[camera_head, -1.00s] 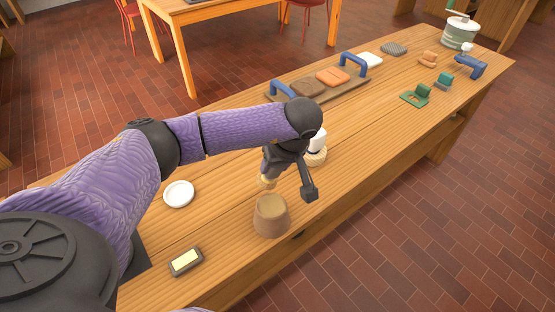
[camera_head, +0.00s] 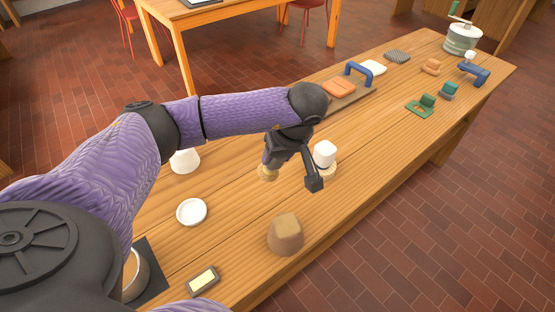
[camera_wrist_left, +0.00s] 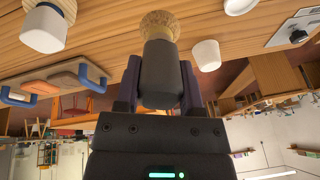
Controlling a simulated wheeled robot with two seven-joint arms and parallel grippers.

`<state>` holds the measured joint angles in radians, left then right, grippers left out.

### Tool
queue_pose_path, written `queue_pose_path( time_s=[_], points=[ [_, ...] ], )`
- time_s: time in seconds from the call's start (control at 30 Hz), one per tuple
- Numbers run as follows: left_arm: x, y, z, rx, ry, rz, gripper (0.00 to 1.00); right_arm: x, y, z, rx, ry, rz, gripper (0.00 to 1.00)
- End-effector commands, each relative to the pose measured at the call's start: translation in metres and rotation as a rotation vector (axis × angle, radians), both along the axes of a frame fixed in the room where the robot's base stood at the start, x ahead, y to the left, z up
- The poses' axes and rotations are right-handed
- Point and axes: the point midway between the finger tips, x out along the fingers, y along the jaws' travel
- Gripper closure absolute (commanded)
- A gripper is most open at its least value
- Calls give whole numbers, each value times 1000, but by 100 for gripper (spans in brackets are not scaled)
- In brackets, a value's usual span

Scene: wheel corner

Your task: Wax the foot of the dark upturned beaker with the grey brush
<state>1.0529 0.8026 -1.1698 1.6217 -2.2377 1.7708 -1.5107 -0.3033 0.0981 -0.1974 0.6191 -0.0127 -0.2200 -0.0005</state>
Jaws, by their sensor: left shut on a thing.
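The dark upturned beaker (camera_head: 285,238) is brown and stands foot up near the table's front edge. My left gripper (camera_head: 278,155) is shut on the grey brush, held head down above the table, behind the beaker and apart from it. In the left wrist view the brush's grey handle (camera_wrist_left: 160,75) sits between my fingers, with its tan bristle head (camera_wrist_left: 158,24) beyond. In the head view the bristle head (camera_head: 267,173) shows below the gripper. My right gripper is not in view.
A white-handled brush (camera_head: 325,155) stands on a round base to the right of the gripper. A white upturned beaker (camera_head: 185,161), a white dish (camera_head: 191,212) and a small dark box with a pale top (camera_head: 203,281) lie to the left. Boards and tools (camera_head: 340,88) lie farther back.

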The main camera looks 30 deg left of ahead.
Motion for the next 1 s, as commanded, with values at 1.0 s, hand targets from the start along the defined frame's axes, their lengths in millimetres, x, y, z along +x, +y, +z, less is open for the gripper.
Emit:
queue_pose_path(
  time_s=[1.0],
  points=[
    [-2, -1, 31, 0, 0, 13, 100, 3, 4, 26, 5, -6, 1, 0]
  ],
)
